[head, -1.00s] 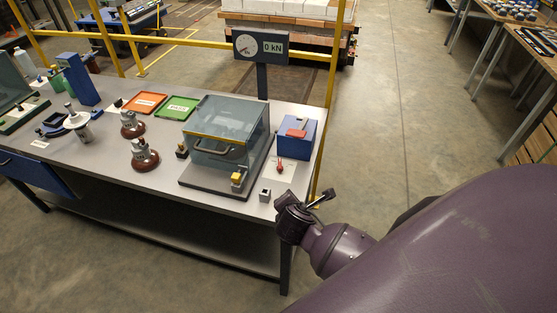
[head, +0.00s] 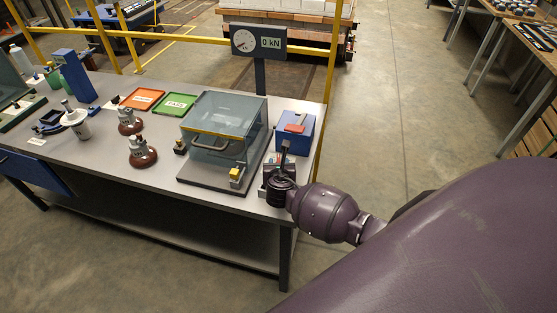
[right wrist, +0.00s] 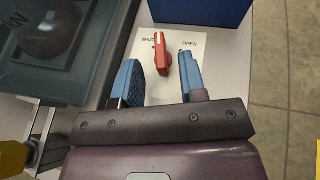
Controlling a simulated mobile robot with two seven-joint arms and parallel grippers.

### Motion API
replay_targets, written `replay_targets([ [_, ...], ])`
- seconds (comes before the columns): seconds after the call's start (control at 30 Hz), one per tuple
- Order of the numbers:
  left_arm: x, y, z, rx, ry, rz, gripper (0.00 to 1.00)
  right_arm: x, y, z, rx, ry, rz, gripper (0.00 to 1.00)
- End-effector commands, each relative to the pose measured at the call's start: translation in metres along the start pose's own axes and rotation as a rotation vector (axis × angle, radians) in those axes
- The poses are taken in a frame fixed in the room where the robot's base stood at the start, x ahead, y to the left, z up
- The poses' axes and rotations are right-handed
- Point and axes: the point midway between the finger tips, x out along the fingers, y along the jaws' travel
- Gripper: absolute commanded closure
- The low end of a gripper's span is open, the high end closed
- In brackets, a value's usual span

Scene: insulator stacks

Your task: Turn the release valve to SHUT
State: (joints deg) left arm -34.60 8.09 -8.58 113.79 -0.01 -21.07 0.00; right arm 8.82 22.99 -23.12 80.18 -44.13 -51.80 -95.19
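The release valve's red handle (right wrist: 161,54) stands on a white plate (right wrist: 147,40) in the right wrist view. The plate has SHUT printed at its left and OPEN at its right. The handle lies between the two words, roughly upright in the picture; I cannot tell its exact setting. My right gripper (right wrist: 159,62) is open, with its blue-padded fingers on either side of the handle's near end. I cannot tell whether they touch it. In the head view my right gripper (head: 283,165) is over the table's right front edge and hides the valve. My left gripper is out of view.
A clear-walled test box (head: 222,125) stands just left of the right gripper. A blue box (head: 297,130) with a red item on top is behind it. The gauge (head: 258,41) reads 0 kN. Insulators (head: 142,155) and two trays (head: 177,103) are further left.

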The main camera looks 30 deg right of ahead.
Motion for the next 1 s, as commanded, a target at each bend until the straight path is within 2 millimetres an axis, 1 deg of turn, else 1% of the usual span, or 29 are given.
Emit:
replay_targets([
  [0.03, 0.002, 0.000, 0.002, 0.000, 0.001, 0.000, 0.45, 0.009, 0.001, -0.001, 0.000, 0.000, -0.001, 0.62],
  [0.1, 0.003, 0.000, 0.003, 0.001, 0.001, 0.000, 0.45, 0.019, 0.000, -0.001, 0.000, 0.000, -0.001, 0.62],
  [0.3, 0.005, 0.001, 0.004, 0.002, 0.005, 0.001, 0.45, 0.039, 0.001, -0.001, 0.001, 0.000, 0.000, 0.62],
  [0.5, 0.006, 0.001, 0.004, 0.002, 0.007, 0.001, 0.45, 0.046, 0.000, -0.001, 0.002, 0.001, 0.000, 0.62],
  [0.73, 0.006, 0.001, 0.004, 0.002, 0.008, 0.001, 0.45, 0.046, 0.000, 0.000, 0.002, 0.001, 0.000, 0.62],
  [0.77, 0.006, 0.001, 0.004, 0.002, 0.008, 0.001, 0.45, 0.046, 0.000, 0.000, 0.002, 0.001, 0.000, 0.63],
  [1.0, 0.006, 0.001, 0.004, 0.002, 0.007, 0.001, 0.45, 0.046, 0.000, 0.000, 0.001, 0.001, 0.000, 1.00],
])
